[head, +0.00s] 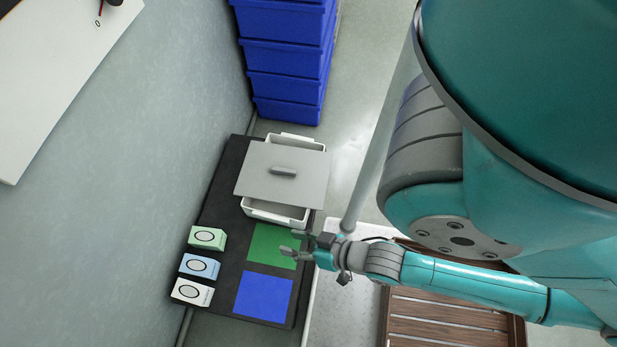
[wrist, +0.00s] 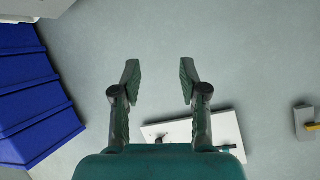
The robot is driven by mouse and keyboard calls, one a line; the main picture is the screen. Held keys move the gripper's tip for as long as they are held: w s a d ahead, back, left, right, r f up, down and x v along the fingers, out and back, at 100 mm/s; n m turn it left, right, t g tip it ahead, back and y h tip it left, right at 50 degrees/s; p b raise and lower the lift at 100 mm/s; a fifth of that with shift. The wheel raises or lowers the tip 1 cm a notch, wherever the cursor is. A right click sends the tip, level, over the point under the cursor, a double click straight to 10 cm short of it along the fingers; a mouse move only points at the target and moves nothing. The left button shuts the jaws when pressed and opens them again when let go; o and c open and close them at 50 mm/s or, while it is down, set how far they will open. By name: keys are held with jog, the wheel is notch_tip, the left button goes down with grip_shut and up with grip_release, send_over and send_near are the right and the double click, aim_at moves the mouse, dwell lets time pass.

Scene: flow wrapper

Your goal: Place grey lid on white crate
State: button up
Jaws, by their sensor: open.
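The grey lid (head: 262,172) with its raised handle (head: 284,171) lies on top of the white crate (head: 275,213) in the head view. It sits crosswise, so the crate's far and near ends show uncovered beyond its edges. My gripper (head: 288,241) is apart from the lid, nearer the front, above the green square of the dark mat. Its two fingers are spread with nothing between them, as the wrist view (wrist: 159,66) also shows. The lid and crate are not in the wrist view.
Green (head: 207,238), blue (head: 199,266) and white (head: 192,292) boxes stand along the mat's left edge. A green square (head: 268,240) and a blue square (head: 263,295) mark the mat. Stacked blue crates (head: 285,55) stand behind. The wall is close on the left.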

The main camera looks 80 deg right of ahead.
jog(key=s+a+r+n+t+y, duration=0.1)
jog(key=s+r+n, duration=0.1)
jog(key=r, duration=0.4)
jog(key=s+a+r+n+t+y, duration=0.1)
jog(key=r+n, duration=0.3)
jog(key=r, duration=0.2)
jog(key=shift+s+a+r+t, duration=0.15)
jog(key=shift+s+a+t, duration=0.1)
jog(key=shift+s+t, duration=0.15)
